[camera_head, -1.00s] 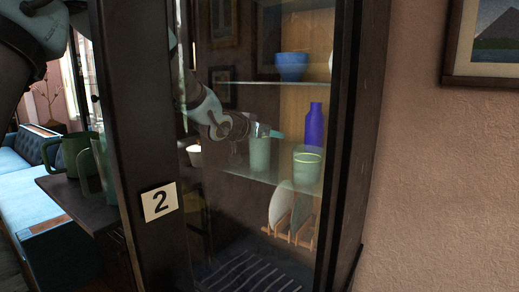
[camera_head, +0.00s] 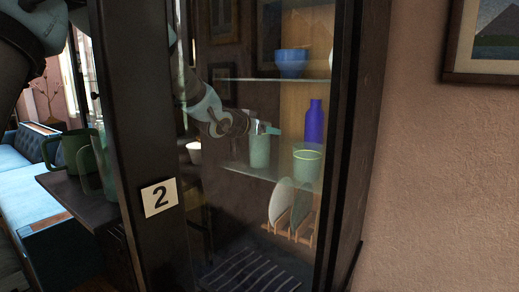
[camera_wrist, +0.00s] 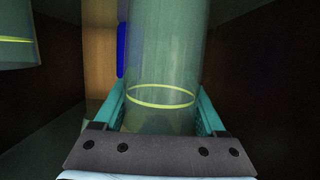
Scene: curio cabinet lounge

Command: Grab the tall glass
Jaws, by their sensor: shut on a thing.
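The tall glass (camera_head: 260,152) is a greenish see-through tumbler on the middle shelf of the cabinet, seen through the glass pane in the head view. In the wrist view the tall glass (camera_wrist: 163,50) fills the middle, upright, with a yellow ring around it. My gripper (camera_head: 264,128) is at the upper part of the glass in the head view. In the wrist view its teal fingers (camera_wrist: 160,108) are on either side of the glass, shut on it. I cannot tell if the glass is clear of the shelf.
Another tumbler (camera_head: 307,166) with a yellow-green ring and a blue bottle (camera_head: 315,124) stand close on the right. A blue bowl (camera_head: 291,66) is above; a plate rack (camera_head: 291,232) is below. The dark cabinet post with tag 2 (camera_head: 158,197) stands left. A green mug (camera_head: 76,152) is outside.

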